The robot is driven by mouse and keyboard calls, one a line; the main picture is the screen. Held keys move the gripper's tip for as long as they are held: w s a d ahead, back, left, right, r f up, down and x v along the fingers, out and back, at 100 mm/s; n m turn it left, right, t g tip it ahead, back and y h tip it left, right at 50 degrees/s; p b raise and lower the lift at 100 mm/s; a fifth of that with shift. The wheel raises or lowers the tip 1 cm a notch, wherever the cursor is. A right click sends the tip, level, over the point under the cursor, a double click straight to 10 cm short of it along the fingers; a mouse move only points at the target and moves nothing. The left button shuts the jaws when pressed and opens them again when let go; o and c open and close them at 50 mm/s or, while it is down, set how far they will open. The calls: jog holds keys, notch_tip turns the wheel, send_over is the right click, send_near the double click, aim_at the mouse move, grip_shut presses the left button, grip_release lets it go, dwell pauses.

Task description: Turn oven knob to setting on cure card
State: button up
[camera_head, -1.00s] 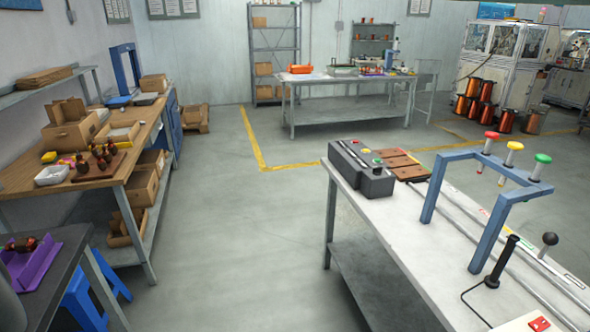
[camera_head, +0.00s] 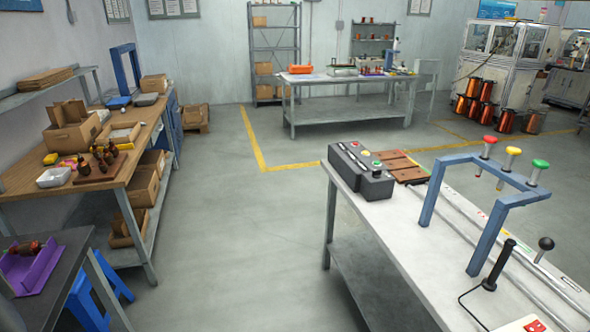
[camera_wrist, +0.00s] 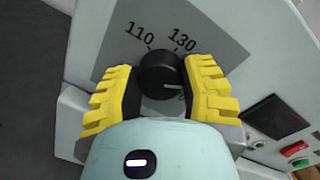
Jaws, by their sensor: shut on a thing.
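The black round oven knob (camera_wrist: 160,72) sits on a grey dial plate (camera_wrist: 215,45) in the wrist view. My gripper (camera_wrist: 159,78), with yellow ribbed fingers, is shut on the knob, one finger on each side. The dial carries the printed numbers 110 and 130 above the knob, each with a tick line. The knob's white pointer line points to the right in the picture, below the 130 mark, toward another marking mostly hidden by the right finger. I cannot make out a cure card in either view. The knob and my gripper are not in the head view.
Beside the dial on the pale oven panel are a dark display (camera_wrist: 275,117), a red button (camera_wrist: 294,148) and a green one (camera_wrist: 300,163). The head view shows a wooden bench (camera_head: 20,182), a front right table (camera_head: 385,235) and open floor between them.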

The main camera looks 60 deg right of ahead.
jog(key=o, duration=1.2)
jog(key=shift+o, duration=0.2)
jog(key=v, duration=1.2)
